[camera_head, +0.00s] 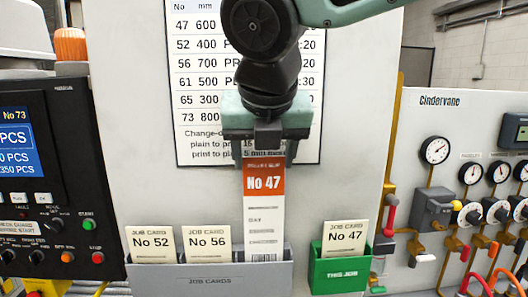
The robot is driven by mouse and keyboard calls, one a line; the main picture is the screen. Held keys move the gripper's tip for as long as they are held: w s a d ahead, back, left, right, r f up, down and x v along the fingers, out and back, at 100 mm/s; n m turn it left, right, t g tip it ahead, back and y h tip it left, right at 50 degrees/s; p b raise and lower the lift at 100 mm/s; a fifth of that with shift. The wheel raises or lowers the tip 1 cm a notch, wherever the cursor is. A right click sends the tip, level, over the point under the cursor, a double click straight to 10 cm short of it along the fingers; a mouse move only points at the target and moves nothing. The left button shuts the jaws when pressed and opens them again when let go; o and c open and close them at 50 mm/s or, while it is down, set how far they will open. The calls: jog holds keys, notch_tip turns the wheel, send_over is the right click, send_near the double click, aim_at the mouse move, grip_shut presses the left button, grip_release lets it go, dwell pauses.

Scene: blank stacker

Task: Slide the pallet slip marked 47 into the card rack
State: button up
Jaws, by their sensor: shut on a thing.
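My gripper (268,140) is shut on the top end of the pallet slip (264,212), which hangs upright below it. The slip is white with an orange band reading No 47 and a barcode near its lower end. The grey card rack (210,281) is labelled JOB CARDS. Job cards No 52 (151,243) and No 56 (207,242) stand in its left and middle parts. The slip's lower end meets the front lip at the rack's right part. I cannot tell whether it is inside the slot or just above it.
A green holder (338,275) marked THIS JOB holds job card No 47 (345,236), right of the rack. A job chart (197,90) hangs behind my arm. A control panel (55,190) stands left; gauges and valves (435,150) are right.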

jog(key=o, duration=1.3)
jog(key=b+v, duration=0.2)
jog(key=v, duration=1.5)
jog(key=shift+r, duration=0.15)
